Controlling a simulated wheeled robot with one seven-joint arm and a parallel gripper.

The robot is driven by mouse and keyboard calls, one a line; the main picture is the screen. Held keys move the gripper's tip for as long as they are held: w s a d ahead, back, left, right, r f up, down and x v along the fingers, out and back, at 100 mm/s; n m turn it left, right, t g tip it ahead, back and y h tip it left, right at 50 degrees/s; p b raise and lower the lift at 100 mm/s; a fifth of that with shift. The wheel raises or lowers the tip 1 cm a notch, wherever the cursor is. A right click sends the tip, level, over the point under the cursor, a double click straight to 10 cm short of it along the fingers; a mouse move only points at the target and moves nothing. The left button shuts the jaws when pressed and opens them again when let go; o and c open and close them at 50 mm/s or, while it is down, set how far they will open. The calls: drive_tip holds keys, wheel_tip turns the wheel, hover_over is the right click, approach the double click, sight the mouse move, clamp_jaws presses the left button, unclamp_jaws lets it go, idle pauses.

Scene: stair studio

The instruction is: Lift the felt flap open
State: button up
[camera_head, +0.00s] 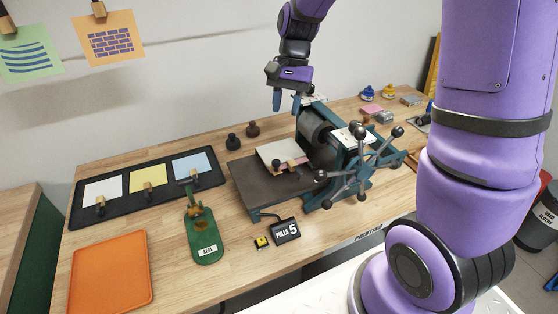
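A small press (335,135) with a roller and a spoked wheel stands on the workbench. On its dark flat bed (265,190) lies a cream flap with a pinkish edge (283,152), which looks like the felt flap. It lies about flat, close to the roller, with a wooden piece and a dark knob (277,164) at its near edge. My gripper (287,104) hangs above and behind the flap, near the roller's far end. Its two blue fingers point down, apart, with nothing seen between them. It appears clear of the flap.
Left on the bench (160,232) are a black tray (76,211) with white, yellow and blue sheets, an orange mat (110,274) and a green tool (203,235). A counter reading "PULLS 5" (285,231) sits before the press. Two dark knobs (243,136) stand behind. My arm covers the right.

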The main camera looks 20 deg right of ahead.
drive_tip(key=m+g, duration=0.1)
approach(276, 161)
drive_tip(key=x, duration=0.9)
drive_tip(key=shift+d, duration=0.1)
drive_tip(key=shift+c, duration=0.4)
clamp_jaws()
